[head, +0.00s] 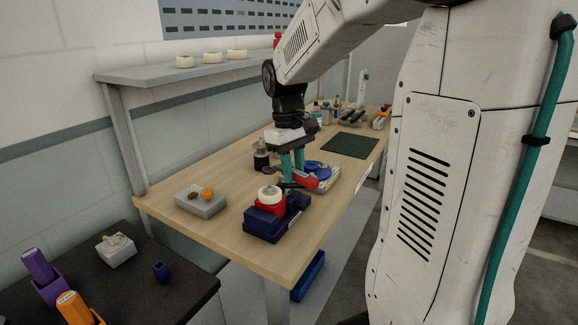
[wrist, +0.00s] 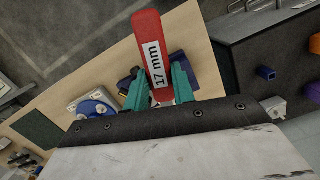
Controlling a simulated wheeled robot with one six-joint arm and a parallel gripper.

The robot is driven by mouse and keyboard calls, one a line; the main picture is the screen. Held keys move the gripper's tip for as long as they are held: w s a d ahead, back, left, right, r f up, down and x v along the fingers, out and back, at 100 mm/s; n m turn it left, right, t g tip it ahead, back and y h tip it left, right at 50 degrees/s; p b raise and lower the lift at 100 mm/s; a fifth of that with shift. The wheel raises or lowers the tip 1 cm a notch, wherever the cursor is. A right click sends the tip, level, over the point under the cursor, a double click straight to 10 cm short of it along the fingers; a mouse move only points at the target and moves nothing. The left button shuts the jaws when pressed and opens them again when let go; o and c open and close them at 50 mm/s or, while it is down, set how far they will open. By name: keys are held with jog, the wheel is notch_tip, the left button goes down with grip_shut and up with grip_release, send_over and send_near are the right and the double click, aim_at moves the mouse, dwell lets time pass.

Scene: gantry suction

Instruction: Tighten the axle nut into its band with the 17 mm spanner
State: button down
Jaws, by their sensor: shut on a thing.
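My gripper (head: 293,182) points down over the bench, its teal fingers shut on the red-handled spanner (head: 309,182). In the wrist view the handle (wrist: 150,50) carries a "17 mm" label and lies between the fingertips (wrist: 161,75). The spanner is held just behind a dark blue vise (head: 262,226) that holds a red block with a cream wheel-like part (head: 269,195) on top. The spanner's working end is partly hidden. I cannot make out the axle nut or its band, nor whether the spanner touches anything.
A grey block with orange and brown pieces (head: 201,203) stands left of the vise. A blue round part on a pale plate (head: 323,174) is close behind the gripper. A green mat (head: 350,146) lies farther back. A shelf (head: 170,72) runs along the wall. Bare wood lies at the front.

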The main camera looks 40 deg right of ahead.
jog(key=shift+s+d+f, duration=0.1)
jog(key=shift+d, duration=0.05)
jog(key=shift+f, duration=1.9)
jog(key=shift+f, duration=0.4)
jog(key=shift+f, duration=0.45)
jog(key=shift+f, duration=0.1)
